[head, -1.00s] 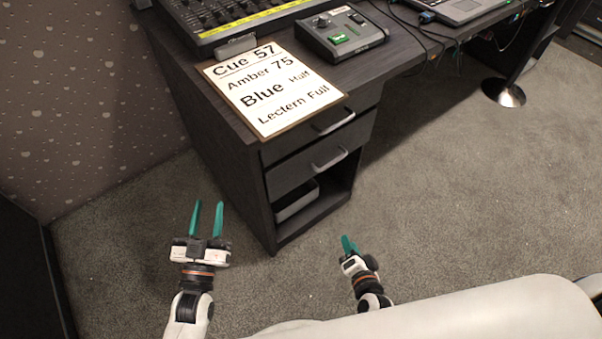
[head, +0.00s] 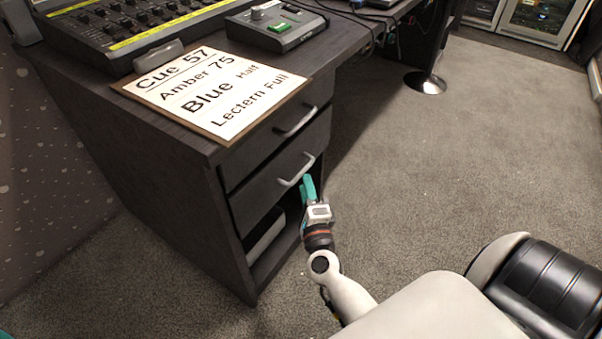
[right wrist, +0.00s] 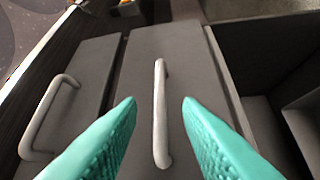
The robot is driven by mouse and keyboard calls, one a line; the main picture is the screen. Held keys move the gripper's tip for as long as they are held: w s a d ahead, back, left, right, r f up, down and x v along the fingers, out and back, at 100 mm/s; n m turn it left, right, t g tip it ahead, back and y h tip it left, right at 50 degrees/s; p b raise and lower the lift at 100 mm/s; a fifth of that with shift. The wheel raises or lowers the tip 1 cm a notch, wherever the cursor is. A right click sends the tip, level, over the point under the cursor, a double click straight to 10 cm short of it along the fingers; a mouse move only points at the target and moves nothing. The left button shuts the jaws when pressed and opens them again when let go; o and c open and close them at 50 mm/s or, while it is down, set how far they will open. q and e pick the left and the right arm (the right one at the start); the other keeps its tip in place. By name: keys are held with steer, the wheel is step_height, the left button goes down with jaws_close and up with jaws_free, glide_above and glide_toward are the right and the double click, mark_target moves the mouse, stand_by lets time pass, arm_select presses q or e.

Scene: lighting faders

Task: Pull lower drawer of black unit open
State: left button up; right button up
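The black drawer unit (head: 225,225) stands under the desk top in the head view. Its lower drawer (head: 262,193) has a grey bar handle (head: 297,170), and the drawer looks closed. In the right wrist view the lower drawer's handle (right wrist: 161,112) lies between the two teal fingers of my right gripper (right wrist: 160,108), with a gap on each side. My right gripper (head: 308,188) is open at the handle in the head view. The upper drawer's handle (right wrist: 48,118) is to the left in the right wrist view. Only a teal scrap of my left gripper (head: 4,335) shows at the lower left corner.
An open shelf with a pale box (head: 266,240) lies below the lower drawer. A cue sign (head: 215,90), a fader desk (head: 120,28) and a small control box (head: 275,25) rest on top. Carpet to the right is clear, apart from a round metal foot (head: 425,83).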

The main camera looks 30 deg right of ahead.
mark_target(302, 170)
steer(key=shift+x, duration=2.8)
steer(key=shift+a, duration=0.1)
jaws_close()
